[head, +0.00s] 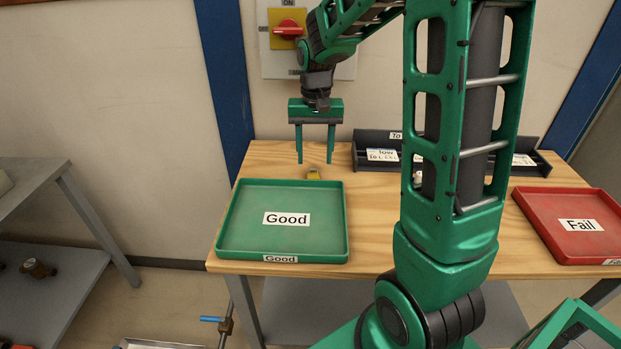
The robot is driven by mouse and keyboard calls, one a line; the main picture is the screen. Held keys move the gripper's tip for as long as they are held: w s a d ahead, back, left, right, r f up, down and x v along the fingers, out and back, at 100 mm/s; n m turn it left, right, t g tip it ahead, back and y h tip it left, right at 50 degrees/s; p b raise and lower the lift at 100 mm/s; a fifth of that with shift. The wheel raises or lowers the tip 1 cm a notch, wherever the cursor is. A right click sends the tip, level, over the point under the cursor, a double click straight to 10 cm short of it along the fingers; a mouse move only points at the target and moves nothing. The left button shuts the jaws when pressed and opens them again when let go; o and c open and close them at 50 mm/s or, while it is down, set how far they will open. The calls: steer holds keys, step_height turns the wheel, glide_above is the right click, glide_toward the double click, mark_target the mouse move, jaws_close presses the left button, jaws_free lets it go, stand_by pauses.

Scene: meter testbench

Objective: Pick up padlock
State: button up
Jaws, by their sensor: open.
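A small yellow padlock (313,174) lies on the wooden table just behind the green Good tray. It is small in the head view, and its shackle cannot be made out clearly. My gripper (315,160) points down above the table, its two green fingers apart with nothing between them. The fingertips are a little above the padlock in the picture. I cannot tell how far apart in depth they are.
The green Good tray (230,236) is empty at the table's front left. The red Fail tray (545,208) is at the right. A dark divided bin (365,143) with labels stands at the back. A red and yellow switch (288,28) is on the wall behind.

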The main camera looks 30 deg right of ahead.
mark_target(313, 175)
steer(key=shift+a+f, duration=0.15)
steer(key=shift+f, duration=1.25)
steer(key=shift+a+f, duration=0.1)
steer(key=shift+f, duration=1.25)
steer(key=c, duration=1.2)
